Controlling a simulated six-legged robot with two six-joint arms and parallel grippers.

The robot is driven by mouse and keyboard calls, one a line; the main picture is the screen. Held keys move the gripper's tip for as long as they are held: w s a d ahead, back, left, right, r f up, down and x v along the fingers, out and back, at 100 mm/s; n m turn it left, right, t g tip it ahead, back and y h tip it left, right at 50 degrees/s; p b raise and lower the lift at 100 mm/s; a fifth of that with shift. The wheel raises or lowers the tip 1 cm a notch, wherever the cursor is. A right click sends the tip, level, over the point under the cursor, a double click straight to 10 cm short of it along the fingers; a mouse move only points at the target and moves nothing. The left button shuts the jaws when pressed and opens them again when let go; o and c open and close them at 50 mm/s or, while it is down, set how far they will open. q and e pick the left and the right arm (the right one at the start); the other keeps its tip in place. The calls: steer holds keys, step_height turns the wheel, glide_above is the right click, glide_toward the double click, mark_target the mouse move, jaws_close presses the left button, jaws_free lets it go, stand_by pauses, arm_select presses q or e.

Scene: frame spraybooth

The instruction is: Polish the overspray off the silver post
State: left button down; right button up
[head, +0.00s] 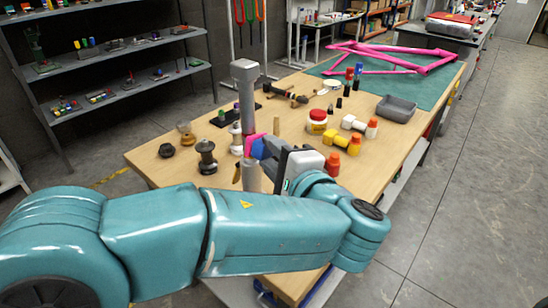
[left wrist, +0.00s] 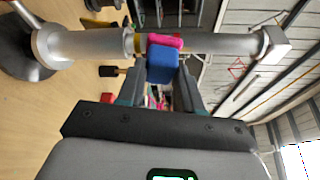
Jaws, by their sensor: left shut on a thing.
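The silver post (head: 246,100) stands upright near the table's front edge, with a square cap on top; my arm hides its foot in the head view. It runs sideways across the left wrist view (left wrist: 215,45), its round base at the left. My left gripper (left wrist: 161,75) is shut on a blue block (left wrist: 162,65) beside the post. Pink material (left wrist: 168,40) lies between the block and the post; I cannot tell whether it is a pad or paint. A narrow yellowish band (left wrist: 129,42) shows on the post beside it. My right gripper is out of view.
The wooden table (head: 290,130) holds dark and pale spools, a red-lidded jar (head: 317,120), several bottles and a grey tray (head: 396,108). A pink bicycle frame (head: 390,60) lies on a green mat at the back.

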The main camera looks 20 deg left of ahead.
arm_select(q)
step_height(320, 180, up, 4)
steer(key=shift+w+f+p, duration=0.1)
steer(key=shift+p, duration=1.1)
steer(key=d, duration=0.1)
steer(key=s+d, duration=0.1)
steer(key=d, duration=0.1)
steer(key=s+d, duration=0.1)
steer(key=d, duration=0.1)
steer(key=shift+d, duration=0.25)
steer(key=d, duration=0.1)
steer(key=s+d, duration=0.1)
steer(key=shift+d, duration=0.4)
